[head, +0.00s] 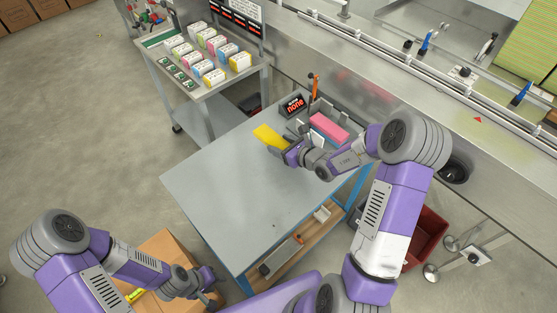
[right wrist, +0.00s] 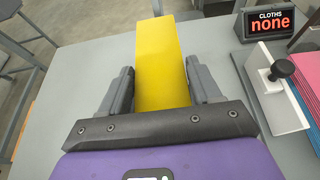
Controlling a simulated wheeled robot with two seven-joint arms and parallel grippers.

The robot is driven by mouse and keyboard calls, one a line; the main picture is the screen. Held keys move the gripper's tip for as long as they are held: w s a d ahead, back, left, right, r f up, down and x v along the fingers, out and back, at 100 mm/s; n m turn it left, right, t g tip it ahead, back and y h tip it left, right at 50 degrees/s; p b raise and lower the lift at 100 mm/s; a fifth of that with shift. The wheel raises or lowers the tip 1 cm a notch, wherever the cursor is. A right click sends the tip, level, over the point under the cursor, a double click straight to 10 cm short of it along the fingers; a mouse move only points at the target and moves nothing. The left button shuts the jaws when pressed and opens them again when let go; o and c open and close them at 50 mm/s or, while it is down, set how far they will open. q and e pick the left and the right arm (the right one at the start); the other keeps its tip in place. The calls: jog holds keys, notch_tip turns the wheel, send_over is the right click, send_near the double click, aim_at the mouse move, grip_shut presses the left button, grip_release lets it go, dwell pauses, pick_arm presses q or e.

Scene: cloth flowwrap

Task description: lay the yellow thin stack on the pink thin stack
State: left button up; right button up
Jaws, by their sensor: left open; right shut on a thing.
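The yellow thin stack (head: 268,136) is held between the two fingers of my right gripper (head: 287,150), above the back right of the grey table. In the right wrist view the yellow stack (right wrist: 162,50) sticks out forward between the fingers. The pink thin stack (head: 329,126) lies to the right of the yellow one, apart from it, beside a grey upright plate. It shows partly at the right edge of the right wrist view (right wrist: 292,68). My left gripper (head: 205,287) is open and empty at the lower left, by a cardboard box.
A blue piece (right wrist: 312,104) shows in front of the pink stack, near a white plate with a dark knob (right wrist: 284,69). A small sign reading "cloths none" (head: 292,105) stands behind. The table's (head: 220,185) middle and left are clear. A trolley (head: 203,92) holds several coloured packs.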

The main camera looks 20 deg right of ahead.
jog(key=b, duration=0.2)
send_over(283, 165)
notch_tip(283, 165, down, 6)
jog(key=shift+f, duration=0.1)
jog(key=shift+w+f+b, duration=0.1)
jog(key=shift+f+b, duration=0.3)
jog(key=shift+f, duration=1.5)
jog(key=shift+f, duration=0.1)
jog(key=o, duration=0.6)
jog(key=shift+f, duration=0.1)
jog(key=shift+c, duration=0.2)
jog(key=o, duration=0.5)
jog(key=shift+c, duration=0.2)
